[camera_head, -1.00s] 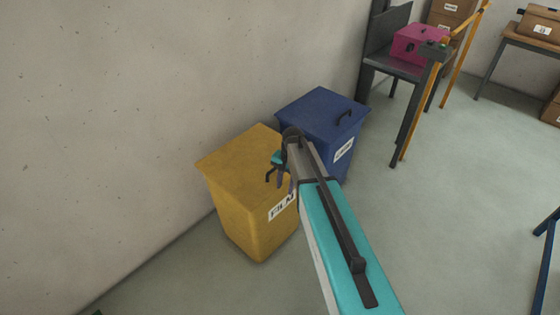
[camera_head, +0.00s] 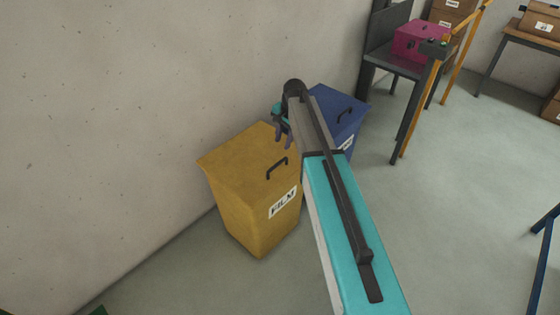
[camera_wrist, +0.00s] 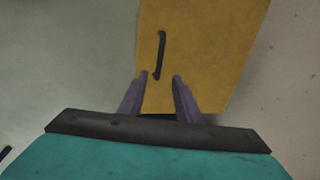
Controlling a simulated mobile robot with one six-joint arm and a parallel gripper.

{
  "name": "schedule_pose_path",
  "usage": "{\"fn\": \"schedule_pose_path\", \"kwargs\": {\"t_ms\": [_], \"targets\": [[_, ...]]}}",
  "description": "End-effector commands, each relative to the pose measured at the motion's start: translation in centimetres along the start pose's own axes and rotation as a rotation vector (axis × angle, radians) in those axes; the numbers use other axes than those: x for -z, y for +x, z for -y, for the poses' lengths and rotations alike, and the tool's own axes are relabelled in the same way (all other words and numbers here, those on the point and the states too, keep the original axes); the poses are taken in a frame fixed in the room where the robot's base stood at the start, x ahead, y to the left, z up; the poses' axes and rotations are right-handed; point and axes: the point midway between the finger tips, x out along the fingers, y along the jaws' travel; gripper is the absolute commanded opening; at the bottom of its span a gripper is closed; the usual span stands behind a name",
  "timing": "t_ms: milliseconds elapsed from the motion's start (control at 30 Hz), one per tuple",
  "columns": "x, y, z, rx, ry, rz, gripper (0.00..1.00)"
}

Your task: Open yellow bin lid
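The yellow bin (camera_head: 245,215) stands on the floor by the wall with a white FILM label on its front. Its flat lid (camera_head: 237,157) is shut, with a dark bar handle (camera_head: 277,168) near the front edge. The wrist view shows the lid (camera_wrist: 210,50) and handle (camera_wrist: 160,55) from above. My gripper (camera_head: 283,143) is above the lid's right rear part, apart from the handle. In the wrist view my gripper's two purple fingers (camera_wrist: 160,80) are spread with nothing between them, and the handle lies beyond their tips.
A blue lidded bin (camera_head: 340,118) stands just right of the yellow bin, partly hidden by my arm. A dark table (camera_head: 400,68) with a pink box (camera_head: 418,42) is farther back right. The wall (camera_head: 120,110) is close behind the bins. Floor at the right is open.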

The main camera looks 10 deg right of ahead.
Motion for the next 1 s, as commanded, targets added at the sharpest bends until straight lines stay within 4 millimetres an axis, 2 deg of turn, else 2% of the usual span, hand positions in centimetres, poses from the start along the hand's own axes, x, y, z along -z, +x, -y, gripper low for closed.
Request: {"fn": "schedule_pose_path", "kwargs": {"t_ms": [267, 1000], "targets": [[0.0, 1.6, 0.0, -0.001, 0.000, 0.001, 0.31], [0.2, 10.4, -0.1, -0.001, 0.002, 0.001, 0.31]]}}
